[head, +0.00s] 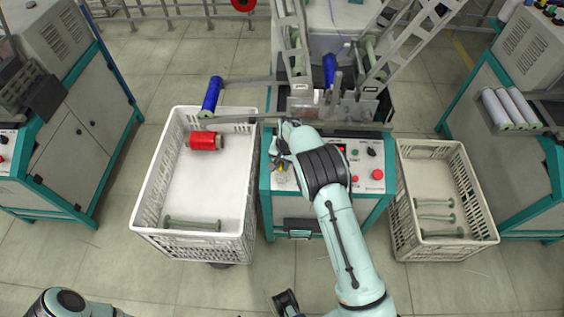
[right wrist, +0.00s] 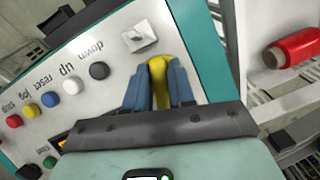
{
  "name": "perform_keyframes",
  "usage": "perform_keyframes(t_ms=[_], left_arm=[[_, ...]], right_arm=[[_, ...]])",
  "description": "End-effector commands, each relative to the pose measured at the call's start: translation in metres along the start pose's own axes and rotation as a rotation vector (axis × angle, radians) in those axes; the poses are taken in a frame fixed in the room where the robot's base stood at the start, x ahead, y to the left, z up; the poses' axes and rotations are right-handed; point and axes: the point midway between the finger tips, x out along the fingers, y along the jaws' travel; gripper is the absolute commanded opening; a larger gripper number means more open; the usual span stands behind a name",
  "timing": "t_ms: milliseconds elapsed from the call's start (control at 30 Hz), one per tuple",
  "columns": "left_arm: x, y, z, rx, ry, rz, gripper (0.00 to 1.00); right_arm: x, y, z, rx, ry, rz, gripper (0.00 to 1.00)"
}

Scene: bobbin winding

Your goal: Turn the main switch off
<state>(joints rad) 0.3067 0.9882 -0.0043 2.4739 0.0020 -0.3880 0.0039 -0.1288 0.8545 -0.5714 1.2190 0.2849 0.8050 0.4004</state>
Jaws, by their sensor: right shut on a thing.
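The main switch shows as a yellow knob (right wrist: 159,72) on the pale control panel (right wrist: 75,65) in the right wrist view. My right gripper (right wrist: 160,88) is shut on this knob, with a blue-grey finger on each side of it. In the head view my right gripper (head: 283,160) is at the left part of the machine's front panel (head: 362,160), where a bit of yellow (head: 281,167) shows beside it. The fingers hide part of the knob, and I cannot read its position marks.
A square metallic selector (right wrist: 140,37) and a row of coloured buttons lie close to the knob. A white crate (head: 240,215) with a red bobbin (head: 206,141) stands left of the machine. Another crate (head: 463,243) stands right. A blue bobbin (head: 211,96) is above the left crate.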

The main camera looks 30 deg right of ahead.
Motion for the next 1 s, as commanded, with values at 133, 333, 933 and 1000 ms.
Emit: perform_keyframes(t_ms=[133,333,933,1000], left_arm=[[-0.007,0.002,0.001,-0.001,-0.003,-0.001,0.43],[-0.014,0.004,0.001,0.000,0.000,0.000,0.43],[-0.021,0.007,0.001,0.002,0.002,0.001,0.43],[-0.022,0.008,0.001,0.002,0.002,0.001,0.43]], right_arm=[[-0.002,0.000,0.000,-0.129,-0.001,0.051,0.00],[-0.002,0.001,0.000,-0.307,0.000,0.124,0.00],[-0.001,0.002,-0.001,-0.703,0.000,0.283,0.00],[-0.001,0.002,-0.001,-0.724,0.000,0.291,0.00]])
